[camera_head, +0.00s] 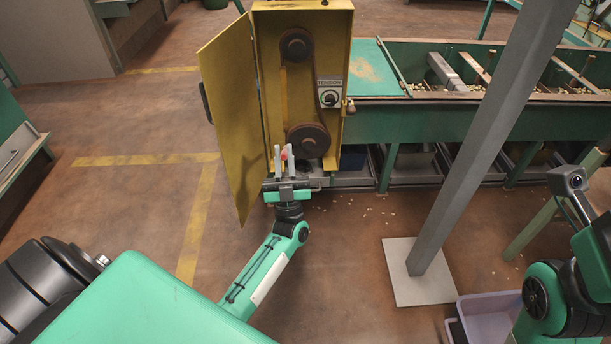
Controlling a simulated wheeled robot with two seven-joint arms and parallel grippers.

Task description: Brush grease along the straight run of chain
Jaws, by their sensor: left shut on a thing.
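The yellow housing (262,75) stands open, with its door (232,110) swung out to the left. Inside, a dark upper wheel (297,45) and a larger lower wheel (308,140) carry the chain, whose left straight run (284,88) looks brownish; its links are too small to make out. My left gripper (284,155) is in front of the lower part of the housing, just left of the lower wheel. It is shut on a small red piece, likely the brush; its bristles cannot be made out. My right arm shows at the right edge, but its gripper is not visible.
A tension knob (329,98) sits at the housing's right inside. Right of it runs a green hopper bench (420,127). A grey post (480,150) on a pale base plate (415,285) and a lilac bin (490,315) stand at the right. The floor at left is clear.

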